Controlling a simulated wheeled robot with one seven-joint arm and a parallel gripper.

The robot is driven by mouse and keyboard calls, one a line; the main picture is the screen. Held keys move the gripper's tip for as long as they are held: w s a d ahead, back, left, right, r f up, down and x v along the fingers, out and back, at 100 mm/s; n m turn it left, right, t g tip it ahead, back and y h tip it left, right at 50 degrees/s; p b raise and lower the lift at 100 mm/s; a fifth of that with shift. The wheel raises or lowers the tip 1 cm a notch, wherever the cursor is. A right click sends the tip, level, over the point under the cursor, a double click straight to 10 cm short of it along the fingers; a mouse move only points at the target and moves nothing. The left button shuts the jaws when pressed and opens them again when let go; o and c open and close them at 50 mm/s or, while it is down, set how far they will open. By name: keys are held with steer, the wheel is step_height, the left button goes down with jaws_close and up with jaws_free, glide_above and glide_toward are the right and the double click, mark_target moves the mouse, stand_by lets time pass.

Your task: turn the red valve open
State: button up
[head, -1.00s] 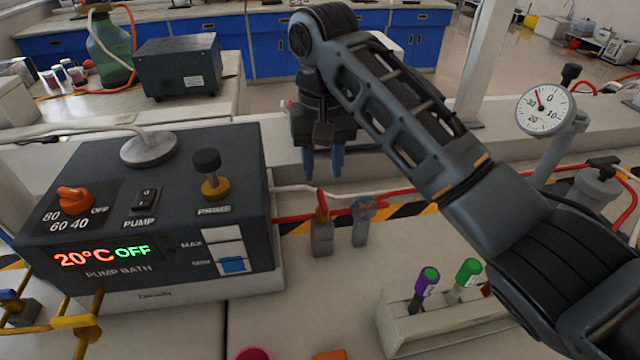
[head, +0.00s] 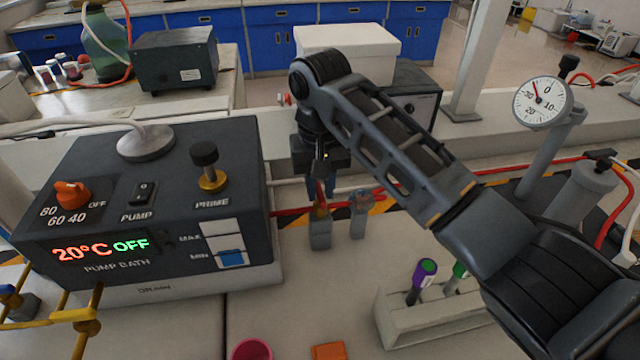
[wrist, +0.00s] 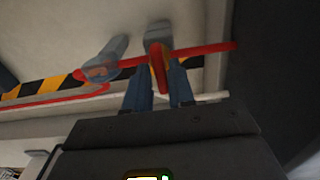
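The red valve has a small upright red handle (head: 320,193) on a grey block (head: 320,235), right of the pump bath. It stands in the red tube line. My gripper (head: 325,188) points down at the handle from behind it in the head view. In the wrist view, the two blue fingers (wrist: 160,85) stand apart, one on each side of the red handle (wrist: 158,62). I cannot tell whether either finger touches it. A second grey fitting (head: 360,215) stands just right of the valve, apart from the fingers.
The pump bath (head: 150,200), showing 20°C OFF, stands close on the left. A marker rack (head: 435,312) is at the front right. A dial gauge (head: 541,102) stands at the right. Red tubing (head: 290,211) runs beside the valve.

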jaws_close()
steer(key=shift+r+n+p, duration=0.1)
steer(key=shift+n+p, duration=0.85)
steer(key=shift+n, duration=0.35)
steer(key=n+p, duration=0.1)
steer(key=n, duration=0.3)
steer(key=shift+p, duration=0.3)
steer(key=n, duration=0.5)
steer(key=shift+n, duration=0.4)
steer(key=n, duration=0.5)
steer(key=shift+n, duration=0.4)
steer(key=shift+o, duration=1.7)
jaws_free()
